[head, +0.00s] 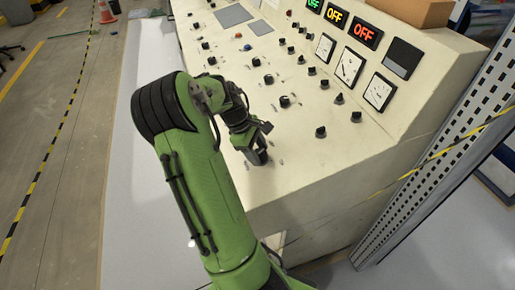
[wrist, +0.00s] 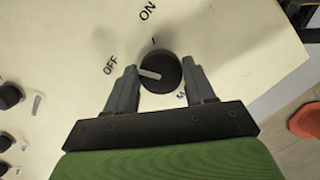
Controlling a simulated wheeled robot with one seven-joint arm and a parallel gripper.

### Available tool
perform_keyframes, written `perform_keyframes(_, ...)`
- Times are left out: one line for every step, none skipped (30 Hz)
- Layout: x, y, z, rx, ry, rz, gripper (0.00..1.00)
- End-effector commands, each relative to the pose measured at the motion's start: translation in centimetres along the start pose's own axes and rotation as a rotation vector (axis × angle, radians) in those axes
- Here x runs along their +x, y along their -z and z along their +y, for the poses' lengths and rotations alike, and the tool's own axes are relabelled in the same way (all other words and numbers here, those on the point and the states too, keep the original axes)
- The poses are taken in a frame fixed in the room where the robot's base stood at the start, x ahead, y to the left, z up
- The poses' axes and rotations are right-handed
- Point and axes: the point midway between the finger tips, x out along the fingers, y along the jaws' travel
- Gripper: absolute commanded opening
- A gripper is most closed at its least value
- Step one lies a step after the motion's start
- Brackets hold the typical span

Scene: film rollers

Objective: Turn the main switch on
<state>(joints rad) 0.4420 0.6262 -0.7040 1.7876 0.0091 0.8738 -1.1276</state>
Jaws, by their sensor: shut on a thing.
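The main switch is a round black knob (wrist: 164,66) with a white pointer line, on the cream panel. In the wrist view the pointer is turned left, on the side of the OFF label (wrist: 111,64). The ON label (wrist: 148,11) lies further up the panel. My gripper (wrist: 161,71) has one finger on each side of the knob and is shut on it. In the head view my gripper (head: 257,152) is down at the near corner of the cream control panel (head: 300,150), and it largely hides the switch.
Several small black knobs (head: 320,131) cover the panel. White dial gauges (head: 378,92) and lit OFF displays (head: 364,32) sit on its raised back. A perforated metal post (head: 440,185) stands at right. An orange object (wrist: 305,121) lies on the floor.

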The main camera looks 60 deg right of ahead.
Motion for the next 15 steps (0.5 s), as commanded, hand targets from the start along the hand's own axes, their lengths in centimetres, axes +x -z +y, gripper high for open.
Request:
perform_keyframes(-0.16, -0.15, 0.04, 0.039, 0.01, -0.002, 0.23)
perform_keyframes(-0.17, -0.15, 0.04, 0.065, 0.015, -0.002, 0.23)
perform_keyframes(-0.18, -0.17, 0.04, 0.102, 0.022, -0.002, 0.23)
perform_keyframes(-0.18, -0.17, 0.04, 0.129, 0.027, -0.002, 0.23)
perform_keyframes(-0.19, -0.17, 0.04, 0.157, 0.033, -0.002, 0.23)
perform_keyframes(-0.19, -0.16, 0.04, 0.195, 0.04, -0.002, 0.23)
perform_keyframes(-0.19, -0.16, 0.05, 0.223, 0.045, -0.001, 0.23)
perform_keyframes(-0.18, -0.15, 0.06, 0.251, 0.05, -0.001, 0.23)
perform_keyframes(-0.17, -0.15, 0.06, 0.289, 0.057, -0.001, 0.23)
perform_keyframes(-0.16, -0.14, 0.06, 0.317, 0.062, -0.001, 0.23)
perform_keyframes(-0.14, -0.14, 0.06, 0.345, 0.068, -0.001, 0.23)
perform_keyframes(-0.13, -0.14, 0.06, 0.383, 0.075, -0.001, 0.23)
perform_keyframes(-0.12, -0.14, 0.05, 0.41, 0.081, -0.001, 0.23)
perform_keyframes(-0.11, -0.13, 0.04, 0.438, 0.086, -0.001, 0.23)
perform_keyframes(-0.1, -0.14, 0.04, 0.476, 0.094, -0.001, 0.23)
